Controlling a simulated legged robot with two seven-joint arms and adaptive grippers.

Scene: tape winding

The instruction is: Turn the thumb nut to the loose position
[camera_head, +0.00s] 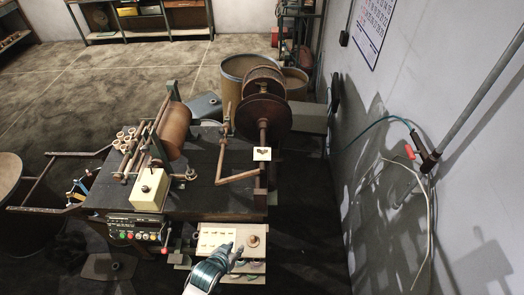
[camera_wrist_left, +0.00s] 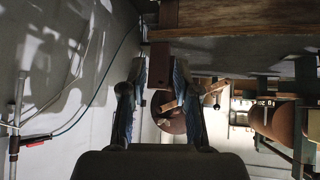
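I cannot single out the thumb nut with certainty. A round brown knob (camera_head: 253,240) sits on a pale board (camera_head: 215,229) at the front right of the machine. A white plate with a dark shape (camera_head: 262,153) stands below the large brown reel (camera_head: 263,112). My left gripper (camera_head: 237,250) is at the pale board's front edge, left of and below the knob. In the left wrist view the left gripper (camera_wrist_left: 158,70) has its fingers apart with nothing held between them. The reel (camera_wrist_left: 170,115) shows beyond them. My right gripper is out of view.
The dark machine table (camera_head: 212,195) carries a brown roller (camera_head: 173,130) and a cream box (camera_head: 150,190). A button panel (camera_head: 137,229) is at its front left. A grey wall with a hose (camera_head: 385,122) stands at the right. Dark floor (camera_head: 312,210) lies between.

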